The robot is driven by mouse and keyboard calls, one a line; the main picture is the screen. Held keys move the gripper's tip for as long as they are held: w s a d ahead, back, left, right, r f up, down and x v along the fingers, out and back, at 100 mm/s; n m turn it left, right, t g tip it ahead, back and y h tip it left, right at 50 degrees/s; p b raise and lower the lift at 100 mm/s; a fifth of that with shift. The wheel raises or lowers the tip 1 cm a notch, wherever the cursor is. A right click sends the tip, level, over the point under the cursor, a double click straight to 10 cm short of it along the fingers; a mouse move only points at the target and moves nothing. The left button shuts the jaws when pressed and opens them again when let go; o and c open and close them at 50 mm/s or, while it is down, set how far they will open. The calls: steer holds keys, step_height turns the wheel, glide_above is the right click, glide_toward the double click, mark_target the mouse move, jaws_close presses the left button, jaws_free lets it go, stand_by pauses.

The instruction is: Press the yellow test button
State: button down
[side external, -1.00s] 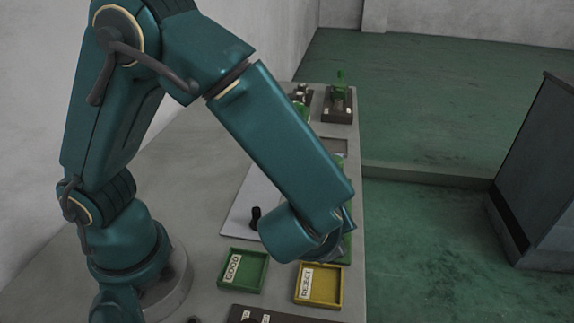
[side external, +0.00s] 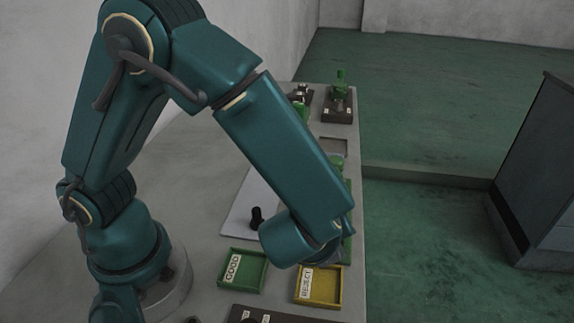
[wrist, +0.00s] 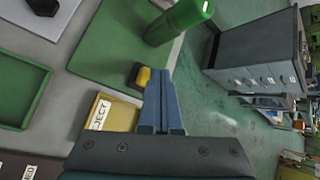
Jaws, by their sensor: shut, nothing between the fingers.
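The yellow test button (wrist: 143,77) sits on a small dark base in the wrist view, on the edge of a green plate. My gripper (wrist: 159,72) is shut and empty, with its blue fingers pressed together. In the wrist view the fingertips appear just right of the button, overlapping the edge of its base. I cannot tell the height between them or whether they touch. In the side external view my arm hides the button and most of the gripper.
A green cylinder (wrist: 180,20) stands on the green plate (wrist: 112,40) beyond the button. The yellow REJECT tray (side external: 318,287) and green GOOD tray (side external: 243,270) lie nearby. A black knob (side external: 256,217) stands on a pale plate. A grey cabinet (side external: 545,170) is off the table to the right.

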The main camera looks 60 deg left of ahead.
steer(key=shift+f, duration=0.55)
stand_by(0.5)
steer(key=shift+r, duration=0.15)
stand_by(0.3)
steer(key=shift+r, duration=0.85)
steer(key=shift+r, duration=2.5)
